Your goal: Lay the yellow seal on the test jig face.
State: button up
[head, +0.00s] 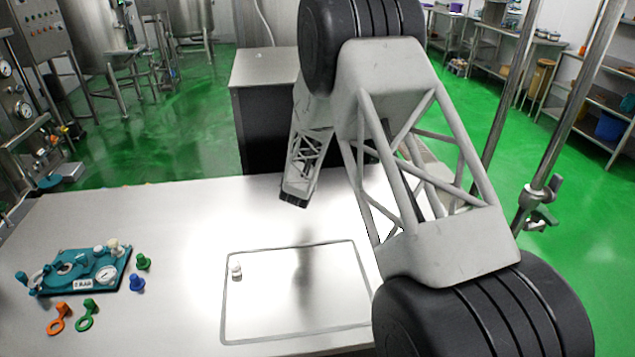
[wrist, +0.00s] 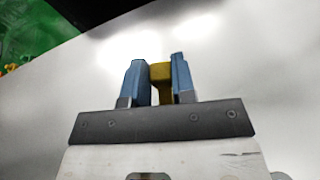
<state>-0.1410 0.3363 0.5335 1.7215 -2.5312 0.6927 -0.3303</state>
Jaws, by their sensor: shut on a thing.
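In the wrist view my gripper (wrist: 159,68) has two blue fingers shut on the yellow seal (wrist: 160,74). The part of the seal that shows is a dark yellow block with a narrower piece below; the rest is hidden. In the head view the lower end of my arm hangs above the back of the table, and neither fingers nor seal can be made out there. The teal test jig (head: 85,266) lies on the table at the far left, well apart from my gripper. It carries a round gauge, a dark round recess and pale knobs.
An orange ring-ended piece (head: 59,318) and a green one (head: 87,314) lie in front of the jig. A green plug (head: 143,261) and a blue plug (head: 137,284) stand right of it. A white piece (head: 236,271) stands inside an outlined rectangle. The table between is clear.

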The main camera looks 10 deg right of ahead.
jog(key=w+a+r+n+y, duration=0.1)
jog(key=w+a, duration=0.1)
jog(key=a, duration=0.8)
jog(key=w+a, duration=0.2)
jog(key=a, duration=0.8)
jog(key=n+y, duration=0.4)
send_over(69, 259)
jog(key=shift+w+r, duration=0.1)
jog(key=shift+r, duration=0.3)
jog(key=shift+f, duration=0.15)
jog(key=shift+f, duration=4.3)
jog(key=shift+f, duration=0.55)
